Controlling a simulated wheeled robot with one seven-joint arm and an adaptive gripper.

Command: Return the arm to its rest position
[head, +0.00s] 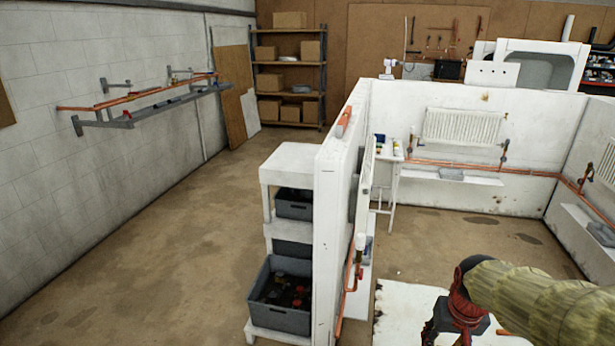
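My arm (535,298) reaches in from the right edge of the head view, in a tan ribbed sleeve. Its red and dark wrist end (460,300) hangs low at the bottom of the picture, over a white sheet on the floor. My gripper's fingers are cut off by the bottom edge, so I cannot see whether they are open or hold anything.
A white partition wall (340,180) stands left of my arm, with a white shelf of grey bins (281,305) beside it. A radiator (462,127) and copper pipes (470,166) line the back bay wall. Brown floor (170,255) is clear at left.

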